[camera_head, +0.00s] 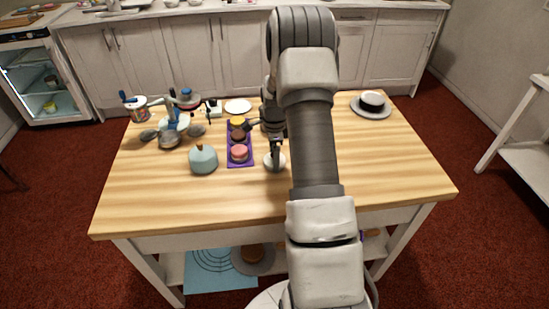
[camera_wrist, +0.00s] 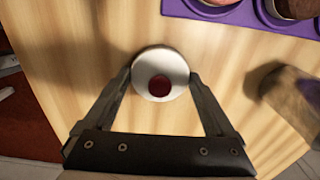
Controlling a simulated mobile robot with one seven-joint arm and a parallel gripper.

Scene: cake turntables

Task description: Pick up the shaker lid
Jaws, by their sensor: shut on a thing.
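The shaker lid, a white round piece with a dark red centre (camera_wrist: 174,67), sits between my fingertips in the wrist view. It also shows as a small white shape (camera_head: 280,163) near the middle of the wooden table in the head view. My gripper (camera_head: 274,151) points down over it, and in the wrist view its two fingers (camera_wrist: 160,82) press on opposite sides of it. The lid is at or close to the tabletop; I cannot tell whether it touches the wood. Anything under the lid is hidden.
A purple tray (camera_head: 231,163) with small cakes stands just left of my gripper. A pale teal pot (camera_head: 203,160) is further left, with a cluttered group of utensils behind.

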